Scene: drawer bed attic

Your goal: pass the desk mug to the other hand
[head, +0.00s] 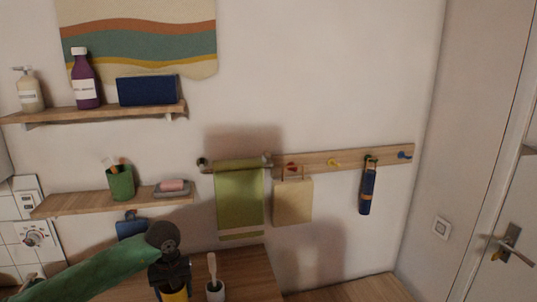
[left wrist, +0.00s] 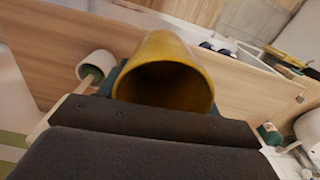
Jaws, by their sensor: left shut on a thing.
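The desk mug is yellow. Its rim and body show at the bottom edge of the head view (head: 176,295), below my left gripper (head: 171,283). In the left wrist view the mug (left wrist: 166,58) is large and close, its dark open mouth towards the camera. My left gripper is shut on the mug. The mug's lower part is cut off in the head view, and I cannot tell whether it touches the wooden top (head: 240,268) below. My right gripper is in neither view.
A white holder with a brush (head: 214,290) stands just right of the mug. A wall shelf (head: 80,203) carries a green cup (head: 121,183) and a soap dish (head: 174,194). A green towel (head: 240,198) and a hook rail (head: 345,158) are on the wall. A door (head: 500,200) is at right.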

